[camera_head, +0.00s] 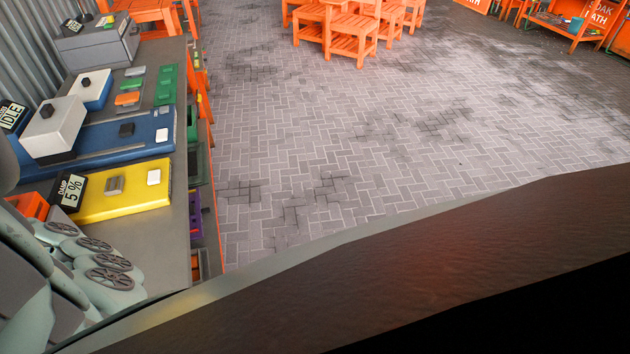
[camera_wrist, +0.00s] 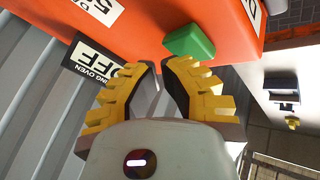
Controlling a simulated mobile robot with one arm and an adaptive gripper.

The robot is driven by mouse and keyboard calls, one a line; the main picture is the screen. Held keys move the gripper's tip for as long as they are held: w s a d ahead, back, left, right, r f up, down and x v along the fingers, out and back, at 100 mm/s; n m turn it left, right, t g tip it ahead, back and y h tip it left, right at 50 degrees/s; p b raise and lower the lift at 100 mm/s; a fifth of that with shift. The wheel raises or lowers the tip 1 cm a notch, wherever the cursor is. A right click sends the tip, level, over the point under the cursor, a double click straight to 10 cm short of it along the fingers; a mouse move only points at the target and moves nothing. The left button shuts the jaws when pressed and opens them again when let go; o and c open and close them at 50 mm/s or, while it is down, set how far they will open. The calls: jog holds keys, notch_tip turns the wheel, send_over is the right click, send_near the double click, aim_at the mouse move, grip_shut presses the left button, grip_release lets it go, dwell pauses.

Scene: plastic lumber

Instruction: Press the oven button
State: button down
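In the wrist view, a black-and-white sign (camera_wrist: 90,66) shows "...ING OVEN" and "OFF" beside an orange-red housing (camera_wrist: 225,30). A green block-like button (camera_wrist: 190,41) stands on the housing's near edge. My gripper (camera_wrist: 159,66) has yellow ribbed fingers whose tips are drawn almost together, with nothing seen between them. The tips are just below and left of the green button; I cannot tell whether they touch. In the head view, an orange-red piece (camera_head: 28,205) shows at the left edge, mostly hidden by my arm. The button is not seen there.
In the head view, a grey bench (camera_head: 180,230) along the left holds a yellow unit (camera_head: 125,190) with a "DAMP 5%" display, a blue unit (camera_head: 100,140) with an "IDLE" sign, and green plates (camera_head: 166,85). Paved floor (camera_head: 330,130) is open to the right.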

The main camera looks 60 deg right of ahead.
jog(key=shift+d+f+b, duration=0.1)
jog(key=shift+f+b, duration=0.45)
jog(key=shift+b, duration=0.1)
dwell(0.5)
jog(key=shift+r, duration=1)
jog(key=shift+r+p, duration=0.1)
jog(key=shift+p, duration=0.2)
jog(key=shift+r+p, duration=0.8)
jog(key=shift+r, duration=1.55)
